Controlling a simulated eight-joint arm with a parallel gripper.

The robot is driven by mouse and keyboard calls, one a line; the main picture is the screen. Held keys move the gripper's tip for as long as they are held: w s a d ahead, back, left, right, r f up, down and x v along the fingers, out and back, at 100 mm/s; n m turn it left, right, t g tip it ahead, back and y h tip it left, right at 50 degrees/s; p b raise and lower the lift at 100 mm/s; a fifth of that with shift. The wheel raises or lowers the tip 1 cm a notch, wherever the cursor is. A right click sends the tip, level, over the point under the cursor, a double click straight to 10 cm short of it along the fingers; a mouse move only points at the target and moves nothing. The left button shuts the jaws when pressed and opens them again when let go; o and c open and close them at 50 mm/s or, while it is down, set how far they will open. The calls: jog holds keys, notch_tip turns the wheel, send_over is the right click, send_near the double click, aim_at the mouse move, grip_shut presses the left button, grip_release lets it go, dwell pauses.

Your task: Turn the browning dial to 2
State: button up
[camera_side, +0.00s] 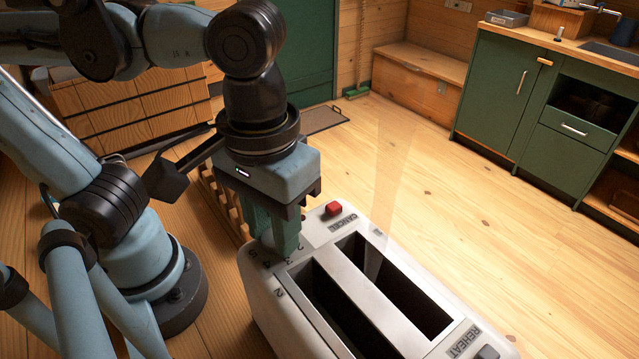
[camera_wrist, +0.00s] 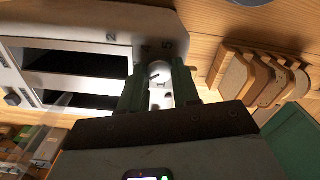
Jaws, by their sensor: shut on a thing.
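A white toaster (camera_side: 251,302) with two long dark slots stands at the lower middle of the side view; its pale top also shows in the wrist view (camera_wrist: 90,18). My gripper (camera_side: 278,250) points down at the toaster's top by the printed numbers. In the wrist view my green fingers (camera_wrist: 160,88) are shut on the browning dial (camera_wrist: 160,72), a small pale round knob. The numbers 2, 4 and 5 show near it. The fingers hide the dial in the side view, and I cannot tell clearly which number it points at.
The red CANCEL button (camera_side: 333,209) sits close to the right of my gripper. A REHEAT button (camera_side: 487,352) is at the toaster's near right corner. A wooden rack (camera_wrist: 255,80) stands beside the toaster. Green cabinets (camera_side: 497,95) stand far back right.

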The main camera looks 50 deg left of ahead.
jog(key=shift+n, duration=0.8)
jog(key=o, duration=1.1)
jog(key=shift+c, duration=0.2)
notch_tip(320, 180, up, 12)
jog(key=w+a+f+m+t, duration=0.5)
jog(key=w+a+f+t, duration=0.2)
jog(key=w+a+f, duration=0.7)
notch_tip(320, 180, down, 2)
jog(key=shift+a+f, duration=0.25)
jog(key=shift+a, duration=0.3)
